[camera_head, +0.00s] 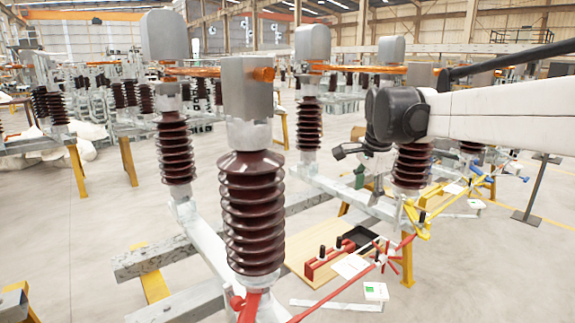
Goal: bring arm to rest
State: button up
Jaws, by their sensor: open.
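My arm (480,112) reaches in from the right edge with a white link and a dark joint.
A large brown insulator (251,212) with a grey cap stands in the foreground, and another (175,150) stands to its left. A wooden board (298,262) with red tools lies below on the right. The floor at left (60,240) is clear.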

jog(key=s+f+n+t, duration=0.1)
jog(key=s+f+n, duration=0.2)
jog(key=s, duration=0.7)
jog(key=s+f+n+t, duration=0.1)
jog(key=s+f+n, duration=0.3)
jog(key=s, duration=0.7)
jog(key=s+f+n+t, duration=0.1)
jog(key=s+f+n, duration=0.2)
jog(key=s+n, duration=0.3)
jog(key=s, duration=0.5)
jog(key=shift+s+f+n+t, duration=0.2)
jog(key=shift+f+n+t, duration=0.1)
jog(key=shift+f, duration=0.1)
